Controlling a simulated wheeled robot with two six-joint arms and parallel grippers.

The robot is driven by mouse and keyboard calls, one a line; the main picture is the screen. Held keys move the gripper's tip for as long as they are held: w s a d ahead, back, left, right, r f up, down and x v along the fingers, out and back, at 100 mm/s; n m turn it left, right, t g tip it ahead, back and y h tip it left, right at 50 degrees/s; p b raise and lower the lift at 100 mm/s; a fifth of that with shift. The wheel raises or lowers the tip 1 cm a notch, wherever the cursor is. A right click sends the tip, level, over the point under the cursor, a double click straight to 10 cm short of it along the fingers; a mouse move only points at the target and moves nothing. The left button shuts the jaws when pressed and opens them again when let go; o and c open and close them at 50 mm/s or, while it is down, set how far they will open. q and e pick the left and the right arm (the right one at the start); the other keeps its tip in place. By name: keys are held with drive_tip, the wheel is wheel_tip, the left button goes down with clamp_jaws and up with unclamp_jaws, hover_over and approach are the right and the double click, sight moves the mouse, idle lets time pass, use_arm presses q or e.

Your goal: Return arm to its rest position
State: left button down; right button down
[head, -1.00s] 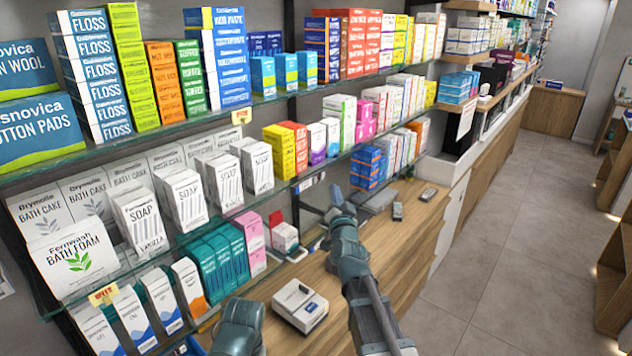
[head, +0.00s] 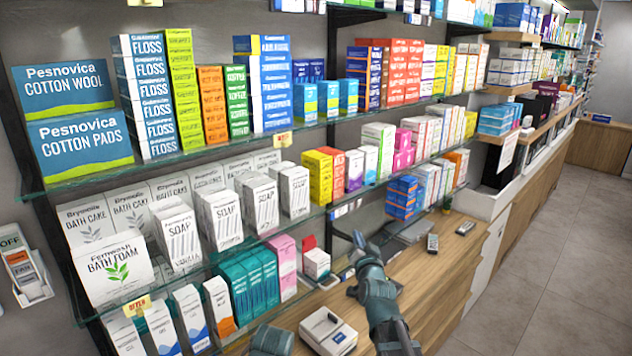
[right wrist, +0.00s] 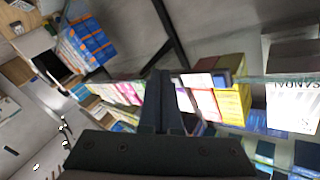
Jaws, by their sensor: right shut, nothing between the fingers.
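My right arm reaches up from the bottom of the head view, over the wooden counter (head: 445,262). Its right gripper (head: 358,240) is shut and empty, pointing toward the shelving, just below and left of the stacked blue boxes (head: 402,198). In the right wrist view the fingers (right wrist: 162,98) lie together with nothing between them. Coloured boxes (right wrist: 215,100) on a glass shelf show behind the fingertips. A piece of my other arm (head: 271,341) shows at the bottom edge. My left gripper is not visible.
Glass shelves (head: 200,164) packed with boxes run close along the left. On the counter are a white card terminal (head: 328,332), a small white-and-red box (head: 316,263), a handset (head: 433,243) and another dark handset (head: 466,228). The floor (head: 540,265) at right is clear.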

drive_tip(key=s+a+f+n+g+y+b, duration=0.1)
drive_tip(key=s+a+f+n+g+b, duration=0.2)
drive_tip(key=s+a+f, duration=0.5)
drive_tip(key=s+a+f+n+g+y+b, duration=0.25)
drive_tip(key=a+f+g, duration=0.3)
drive_tip(key=f, duration=0.65)
drive_tip(key=s+f+n+g+h+b, duration=0.2)
drive_tip(key=s+f+g, duration=0.3)
drive_tip(key=s, duration=0.6)
drive_tip(key=s+f+n+g+h+b, duration=0.1)
drive_tip(key=s+f, duration=0.5)
drive_tip(key=s, duration=0.6)
drive_tip(key=n+g+h, duration=0.1)
drive_tip(key=n+g, duration=0.1)
drive_tip(key=g, duration=0.1)
drive_tip(key=shift+d+f+g+b, duration=0.2)
drive_tip(key=shift+d+g+b, duration=0.1)
drive_tip(key=shift+g+b, duration=0.05)
